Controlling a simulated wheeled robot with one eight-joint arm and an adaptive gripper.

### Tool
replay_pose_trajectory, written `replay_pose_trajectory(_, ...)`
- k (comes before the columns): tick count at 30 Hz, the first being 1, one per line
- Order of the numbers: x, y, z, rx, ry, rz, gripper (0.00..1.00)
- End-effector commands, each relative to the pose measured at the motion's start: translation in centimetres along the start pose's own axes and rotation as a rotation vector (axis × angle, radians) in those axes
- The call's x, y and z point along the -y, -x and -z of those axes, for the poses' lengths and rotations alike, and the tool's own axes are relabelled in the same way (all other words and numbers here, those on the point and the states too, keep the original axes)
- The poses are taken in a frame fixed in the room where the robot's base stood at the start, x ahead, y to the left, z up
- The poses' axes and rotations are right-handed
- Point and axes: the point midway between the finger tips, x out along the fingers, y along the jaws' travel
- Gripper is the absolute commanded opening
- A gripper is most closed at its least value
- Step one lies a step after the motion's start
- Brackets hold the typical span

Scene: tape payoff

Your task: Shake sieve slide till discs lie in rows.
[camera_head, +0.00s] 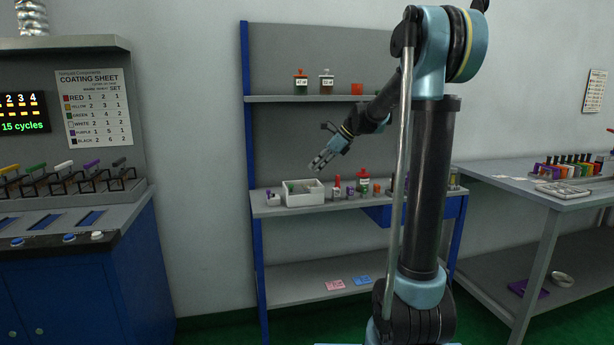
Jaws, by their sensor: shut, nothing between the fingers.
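My gripper (318,164) is shut and empty. It hangs in the air in front of the middle bench, above a white open box (303,196). A small greenish item shows inside that box, too small to make out. A flat pale metal tray with openings (563,191) lies on the right bench, well apart from my gripper. I cannot tell whether this tray is the sieve slide. No discs can be made out clearly at this distance.
Small bottles, one red (363,181), stand right of the white box. The right bench (520,182) carries a row of coloured items. A blue cabinet with levers (75,265) stands left.

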Motion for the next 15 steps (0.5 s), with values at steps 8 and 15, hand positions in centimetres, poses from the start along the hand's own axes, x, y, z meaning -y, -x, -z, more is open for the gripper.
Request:
replay_pose_trajectory(8,0.0,-0.7,-1.6,-0.032,0.363,-0.032,0.00)
replay_pose_trajectory(15,0.0,-1.6,-3.6,-0.061,0.854,-0.087,0.00)
